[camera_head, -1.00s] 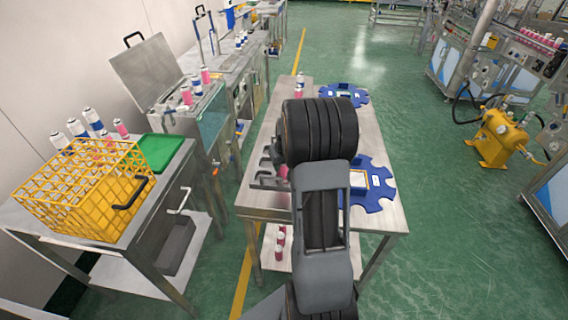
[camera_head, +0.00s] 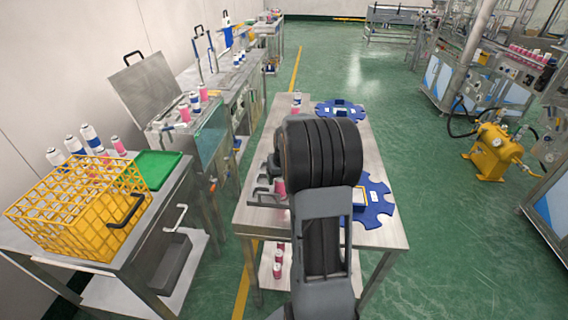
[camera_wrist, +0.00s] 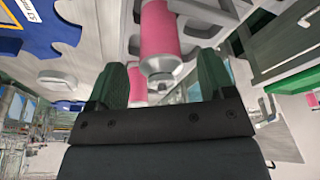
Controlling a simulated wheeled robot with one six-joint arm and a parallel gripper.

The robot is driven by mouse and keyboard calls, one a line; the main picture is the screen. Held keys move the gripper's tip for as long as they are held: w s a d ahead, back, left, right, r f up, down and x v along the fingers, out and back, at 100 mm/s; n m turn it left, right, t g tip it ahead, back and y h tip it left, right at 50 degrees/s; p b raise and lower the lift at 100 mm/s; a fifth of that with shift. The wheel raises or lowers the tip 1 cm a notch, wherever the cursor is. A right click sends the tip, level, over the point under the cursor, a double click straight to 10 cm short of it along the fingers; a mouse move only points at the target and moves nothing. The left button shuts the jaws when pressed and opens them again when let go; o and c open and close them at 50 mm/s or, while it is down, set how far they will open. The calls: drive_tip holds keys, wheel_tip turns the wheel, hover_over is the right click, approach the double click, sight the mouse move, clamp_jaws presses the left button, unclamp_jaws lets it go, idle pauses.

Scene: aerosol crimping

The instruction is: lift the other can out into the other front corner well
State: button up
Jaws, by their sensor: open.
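In the wrist view, my gripper (camera_wrist: 162,64) is open, with one green finger on each side. A pink can (camera_wrist: 160,38) with a silver top lies ahead of the gap between the fingers, its top end towards me; I cannot tell whether the fingers flank it. In the head view, a pink can (camera_head: 279,187) shows at the grey metal fixture (camera_head: 262,198) on the table's left side. My arm hides most of the fixture. The wells cannot be made out clearly.
Blue notched plates lie on the table's right side (camera_head: 378,212) and far end (camera_head: 340,108). Cans (camera_head: 296,98) stand at the far end. More pink cans (camera_head: 278,262) are on the lower shelf. A yellow wire crate (camera_head: 75,215) stands on the left bench.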

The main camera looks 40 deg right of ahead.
drive_tip(key=v, duration=1)
drive_tip(key=shift+r, duration=0.4)
drive_tip(key=shift+s, duration=0.1)
drive_tip(key=s+a+n, duration=0.1)
drive_tip(key=s+a, duration=0.6)
drive_tip(key=a, duration=0.3)
drive_tip(key=s+a+f+n, duration=0.1)
drive_tip(key=s+a+n, duration=0.1)
drive_tip(key=s+a, duration=0.5)
drive_tip(key=a, duration=0.4)
drive_tip(key=shift+a+f+t+y, duration=0.25)
drive_tip(key=shift+f+t+y, duration=0.05)
drive_tip(key=shift+t+y, duration=0.1)
drive_tip(key=shift+a+r, duration=0.15)
drive_tip(key=shift+a, duration=0.2)
